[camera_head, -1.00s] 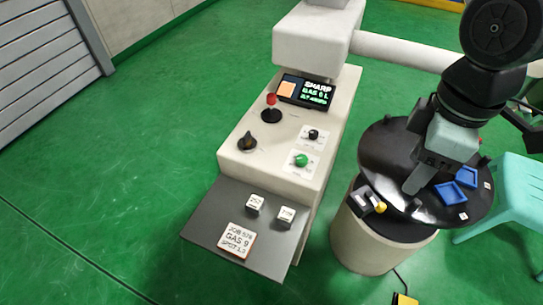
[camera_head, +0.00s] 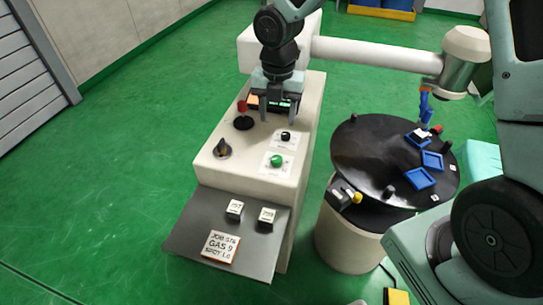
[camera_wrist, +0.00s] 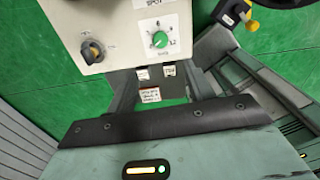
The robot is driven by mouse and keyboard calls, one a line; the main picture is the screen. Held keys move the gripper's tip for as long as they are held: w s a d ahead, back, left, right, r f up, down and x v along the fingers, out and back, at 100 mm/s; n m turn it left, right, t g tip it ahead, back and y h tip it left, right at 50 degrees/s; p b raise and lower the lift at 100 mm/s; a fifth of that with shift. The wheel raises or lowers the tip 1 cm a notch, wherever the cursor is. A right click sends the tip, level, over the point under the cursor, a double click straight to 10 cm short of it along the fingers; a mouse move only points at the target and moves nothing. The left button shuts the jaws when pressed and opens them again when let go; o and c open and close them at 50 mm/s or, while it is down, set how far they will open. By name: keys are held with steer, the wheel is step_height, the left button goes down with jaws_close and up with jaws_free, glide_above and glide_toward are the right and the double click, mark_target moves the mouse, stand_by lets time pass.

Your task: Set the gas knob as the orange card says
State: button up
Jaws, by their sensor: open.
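The card (camera_head: 220,247) with an orange-brown border lies on the grey shelf at the console's front and reads GAS 9; its other lines are small. The green knob (camera_head: 277,160) sits on a white dial plate on the console top. In the wrist view the green knob (camera_wrist: 159,40) has a numbered scale, its lettering too small to read surely. A black knob (camera_head: 285,136) on another plate stands behind it; the wrist view shows a SPOT label there. My gripper (camera_head: 281,112) is open and empty above the console's back part, beyond both knobs, and partly hides the display (camera_head: 283,103).
A black pointer knob (camera_head: 222,149) and a red-topped lever (camera_head: 242,117) stand left on the console. A round black table (camera_head: 380,150) with blue trays stands right. A white horizontal arm (camera_head: 375,55) spans behind.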

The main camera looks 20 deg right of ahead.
mark_target(277, 158)
step_height(277, 158, down, 15)
steer(key=shift+r, duration=0.1)
stand_by(0.4)
steer(key=c, duration=1)
